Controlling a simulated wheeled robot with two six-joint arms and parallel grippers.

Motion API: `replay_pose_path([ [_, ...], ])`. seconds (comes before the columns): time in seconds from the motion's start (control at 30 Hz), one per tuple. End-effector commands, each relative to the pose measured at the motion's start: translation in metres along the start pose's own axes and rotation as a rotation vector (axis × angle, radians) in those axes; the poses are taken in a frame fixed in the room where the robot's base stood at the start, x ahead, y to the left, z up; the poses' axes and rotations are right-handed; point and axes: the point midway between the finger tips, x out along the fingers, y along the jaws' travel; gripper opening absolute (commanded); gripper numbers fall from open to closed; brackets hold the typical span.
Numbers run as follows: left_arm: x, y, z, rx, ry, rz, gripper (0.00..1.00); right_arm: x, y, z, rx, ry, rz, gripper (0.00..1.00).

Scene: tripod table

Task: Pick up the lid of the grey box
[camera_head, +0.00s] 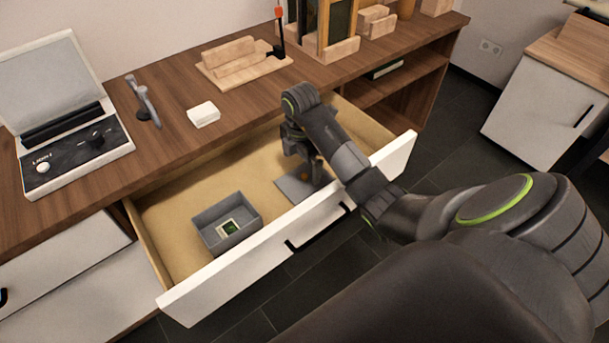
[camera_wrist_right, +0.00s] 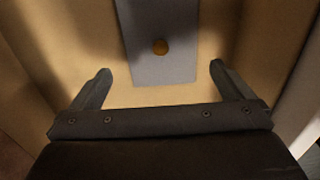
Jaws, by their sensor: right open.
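The grey lid (camera_head: 291,189) lies flat in the open drawer, to the right of the grey box, partly hidden by my right gripper. In the right wrist view the lid (camera_wrist_right: 158,20) is a flat grey plate with a round orange-brown knob (camera_wrist_right: 160,47). The open grey box (camera_head: 212,214) stands on the drawer floor with a small green and white item (camera_head: 229,228) inside. My right gripper (camera_head: 306,172) is over the lid in the head view. In the right wrist view its fingers (camera_wrist_right: 160,69) are spread and empty, with the knob beyond the line between the fingertips. My left gripper is not in view.
The drawer's white front (camera_head: 262,240) and wooden side walls surround the box and lid. The drawer's middle is clear.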

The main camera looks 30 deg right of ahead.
Motion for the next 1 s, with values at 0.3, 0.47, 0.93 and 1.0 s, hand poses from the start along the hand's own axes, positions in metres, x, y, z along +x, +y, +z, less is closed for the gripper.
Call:
replay_pose_path([
  [0.3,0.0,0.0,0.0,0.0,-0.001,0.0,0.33,0.03,-0.002,-0.001,0.001,0.001,-0.002,1.0],
  [0.47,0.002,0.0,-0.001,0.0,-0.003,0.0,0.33,0.053,-0.002,0.0,0.0,0.0,-0.001,1.0],
  [0.93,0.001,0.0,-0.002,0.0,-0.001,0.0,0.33,0.06,-0.002,0.0,0.0,-0.001,0.002,0.82],
  [1.0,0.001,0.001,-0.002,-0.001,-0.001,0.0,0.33,0.06,-0.002,0.0,0.0,-0.001,0.002,0.72],
])
